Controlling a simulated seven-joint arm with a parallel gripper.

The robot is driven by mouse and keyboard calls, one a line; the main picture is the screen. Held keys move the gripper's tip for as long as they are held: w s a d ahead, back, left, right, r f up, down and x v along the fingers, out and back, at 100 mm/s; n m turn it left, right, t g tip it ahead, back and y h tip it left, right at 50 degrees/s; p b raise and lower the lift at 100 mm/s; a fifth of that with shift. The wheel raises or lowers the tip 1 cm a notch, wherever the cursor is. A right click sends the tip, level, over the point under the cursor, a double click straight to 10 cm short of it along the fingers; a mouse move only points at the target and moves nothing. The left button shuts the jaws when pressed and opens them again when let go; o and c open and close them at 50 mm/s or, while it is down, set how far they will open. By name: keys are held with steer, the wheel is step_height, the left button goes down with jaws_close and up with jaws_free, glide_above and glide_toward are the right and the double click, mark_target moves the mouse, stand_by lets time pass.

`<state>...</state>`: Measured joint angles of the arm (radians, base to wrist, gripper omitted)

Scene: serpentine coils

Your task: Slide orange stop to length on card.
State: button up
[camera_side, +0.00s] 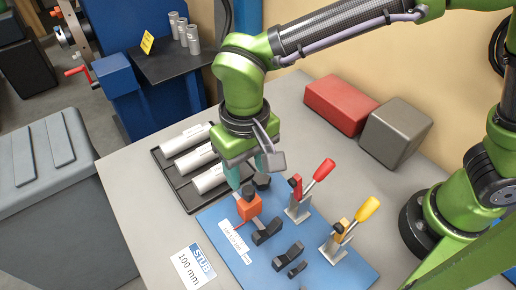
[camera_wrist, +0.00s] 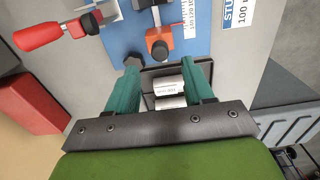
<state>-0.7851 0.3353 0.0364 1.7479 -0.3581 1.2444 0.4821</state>
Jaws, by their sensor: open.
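The orange stop (camera_side: 248,206) sits on the blue plate (camera_side: 215,222) beside a white printed scale (camera_side: 234,242), with a black knob near it. In the wrist view the stop (camera_wrist: 158,38) is ahead of my fingertips, with a dark round knob in front of it. The white card (camera_side: 195,268) reads "STUB 100 mm" and lies on the table left of the plate; its edge shows in the wrist view (camera_wrist: 236,14). My gripper (camera_side: 252,172) has teal fingers, open and empty, above the area between stop and tray. The stop's exact scale reading is too small to tell.
A black tray (camera_side: 176,184) with several white cylinders lies behind the plate. A red-handled clamp (camera_side: 300,205) and a yellow-handled clamp (camera_side: 337,245) stand on the plate's right. Black blocks (camera_side: 267,233) sit near them. A red box (camera_side: 340,104) and grey box (camera_side: 396,134) stand at the wall.

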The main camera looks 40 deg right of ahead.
mark_target(249, 190)
step_height(249, 190, up, 11)
stand_by(0.6)
step_height(249, 190, down, 17)
steer(key=shift+r, duration=0.1)
stand_by(0.4)
steer(key=shift+c, duration=0.3)
jaws_close()
steer(key=shift+s, duration=0.1)
